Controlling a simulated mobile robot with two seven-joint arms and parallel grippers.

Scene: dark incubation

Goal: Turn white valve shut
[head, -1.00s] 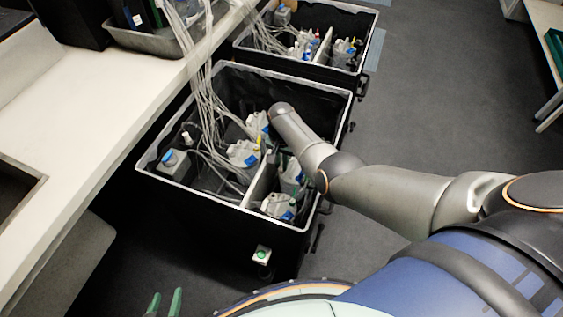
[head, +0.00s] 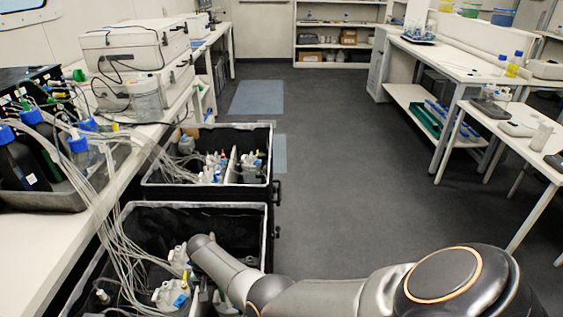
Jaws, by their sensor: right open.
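No part is clearly recognisable as the white valve. A small white fitting (head: 102,296) stands among tubes at the left of the near black bin (head: 262,225), but I cannot tell whether it is a valve. White containers with blue labels (head: 172,294) sit in that bin. My right arm comes in from the lower right and reaches over the bin. My right gripper (head: 201,246) is at the arm's far end, open, its fingers mostly hidden by the arm. I see nothing held. My left gripper is out of view.
A second black bin (head: 268,160) with bottles stands beyond. Clear tubes (head: 103,200) run from blue-capped bottles (head: 78,148) on the left bench into the near bin. White tables (head: 465,75) stand at the right. The dark floor (head: 340,170) between is clear.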

